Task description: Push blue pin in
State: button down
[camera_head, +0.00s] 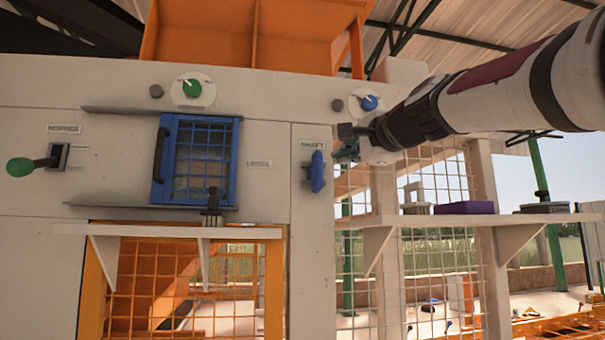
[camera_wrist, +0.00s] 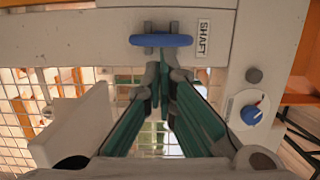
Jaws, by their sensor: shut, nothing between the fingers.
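The blue pin (camera_head: 318,172) is a blue handle standing out from the white panel, below the SHAFT label. Its long side is upright in the head view. In the wrist view it shows as a level blue bar (camera_wrist: 160,40) near the top. My gripper (camera_head: 345,143) is to the right of the pin and a little higher in the head view. In the wrist view the green-sided fingers (camera_wrist: 160,60) are shut together and empty, with their tips just below the bar. I cannot tell whether they touch it.
A blue dial (camera_head: 369,103) and a grey button are close to my arm. A blue mesh door (camera_head: 196,160) and a green-knobbed lever (camera_head: 20,167) are on the panel to the left. A shelf (camera_head: 470,221) with a purple box (camera_head: 465,208) lies below my arm.

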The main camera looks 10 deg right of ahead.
jog(key=shift+s+d, duration=0.25)
jog(key=shift+s, duration=1.05)
jog(key=shift+s+d, duration=0.25)
jog(key=shift+s, duration=1)
jog(key=shift+f, duration=0.1)
jog(key=s+f+n+g+h, duration=0.1)
jog(key=s+f+n+g, duration=0.3)
jog(key=s+f, duration=0.5)
jog(key=s+a+f+n+g+h, duration=0.1)
jog(key=s+f+n+g, duration=0.4)
jog(key=f, duration=1.8)
jog(key=s+a+f+n+g+h, duration=0.1)
jog(key=s+f+n+g, duration=0.3)
jog(key=s+f, duration=1)
notch_tip(320, 180, down, 3)
jog(key=n, duration=0.2)
jog(key=shift+r+n, duration=0.15)
jog(key=shift+n, duration=0.25)
jog(key=c, duration=2.3)
grip_release()
jog(key=shift+s, duration=0.1)
